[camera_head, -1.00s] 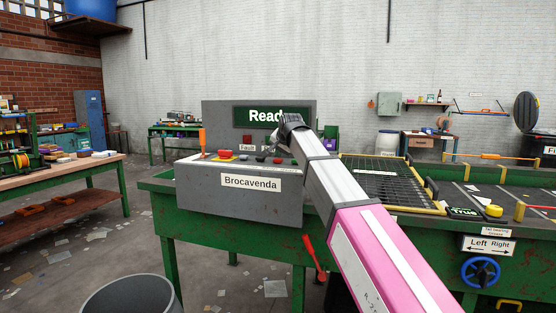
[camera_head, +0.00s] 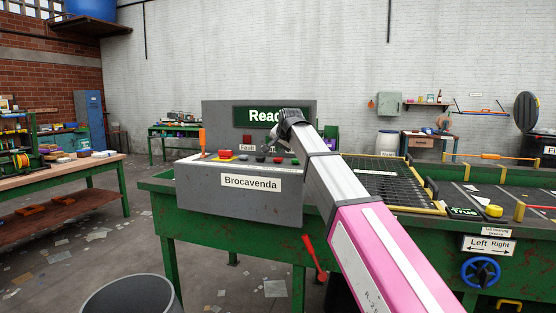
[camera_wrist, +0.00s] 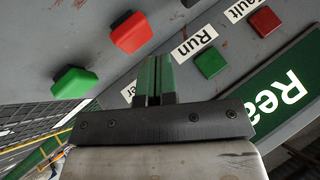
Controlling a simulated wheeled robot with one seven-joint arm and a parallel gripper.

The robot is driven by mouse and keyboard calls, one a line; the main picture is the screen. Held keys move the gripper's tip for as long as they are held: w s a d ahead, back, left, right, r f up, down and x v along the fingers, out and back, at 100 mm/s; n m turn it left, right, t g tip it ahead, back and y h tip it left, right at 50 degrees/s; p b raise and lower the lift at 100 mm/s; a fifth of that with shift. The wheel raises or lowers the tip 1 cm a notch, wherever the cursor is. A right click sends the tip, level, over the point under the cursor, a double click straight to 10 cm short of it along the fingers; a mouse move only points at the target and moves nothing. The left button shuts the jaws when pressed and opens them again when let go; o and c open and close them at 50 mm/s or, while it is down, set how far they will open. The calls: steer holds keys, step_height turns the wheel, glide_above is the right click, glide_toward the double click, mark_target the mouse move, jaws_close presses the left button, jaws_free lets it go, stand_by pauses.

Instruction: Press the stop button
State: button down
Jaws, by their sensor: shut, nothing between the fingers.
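A red button (camera_head: 278,160) sits on the sloped top of the grey control box (camera_head: 205,205), near its right end; no label for it can be read. The wrist view shows a red button (camera_wrist: 131,32) next to a green button (camera_wrist: 74,82). My gripper (camera_wrist: 154,80) is shut and empty; its fingertips stand close to the red button there, and I cannot tell contact. In the head view my wrist hides most of the gripper above the box's right end. A separate red knob on a yellow base (camera_head: 225,154) sits further left on the box.
Dark knobs (camera_head: 260,159) lie between the two red controls, and an orange handle (camera_head: 202,140) stands at the left. A green display (camera_wrist: 285,100) and lamps labelled Run (camera_wrist: 210,62) and Fault (camera_wrist: 264,21) are on the upright panel. A black grate (camera_head: 380,184) lies to the right.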

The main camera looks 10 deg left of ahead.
mark_target(280, 158)
steer(key=shift+r, duration=2.5)
